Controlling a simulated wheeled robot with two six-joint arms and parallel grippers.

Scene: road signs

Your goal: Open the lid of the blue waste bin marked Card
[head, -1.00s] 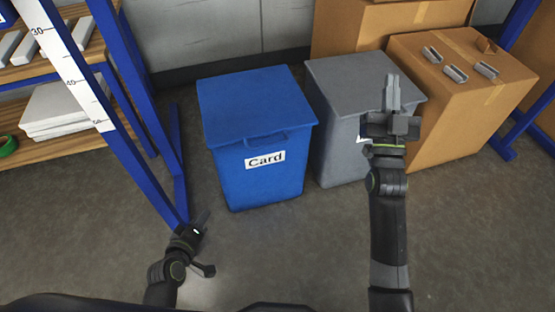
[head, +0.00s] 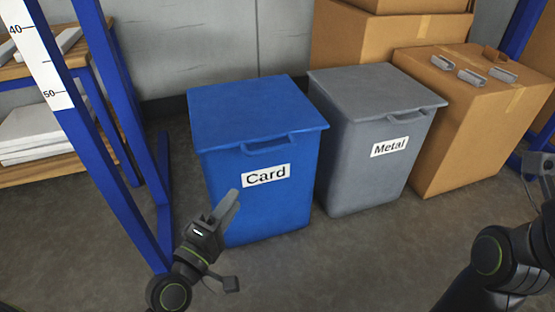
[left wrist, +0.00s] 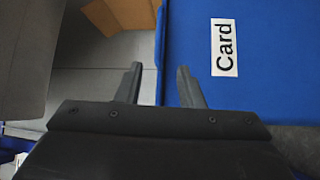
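The blue waste bin (head: 258,205) marked Card stands upright left of centre in the head view. Its lid (head: 255,105) is shut and has a handle (head: 265,145) along its front edge. Its white Card label (head: 266,176) also shows, turned sideways, in the left wrist view (left wrist: 224,47). My left gripper (head: 229,203) is low in front of the bin's left part, below the handle. Its two fingers (left wrist: 159,85) are apart with nothing between them. My right gripper (head: 541,166) is partly cut off at the right edge; its fingers are unclear.
A grey bin (head: 365,155) marked Metal stands close to the right of the blue one. Cardboard boxes (head: 455,140) are stacked farther right, with small grey parts on top. A blue-framed shelf (head: 100,130) stands at the left. The floor (head: 340,265) in front is clear.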

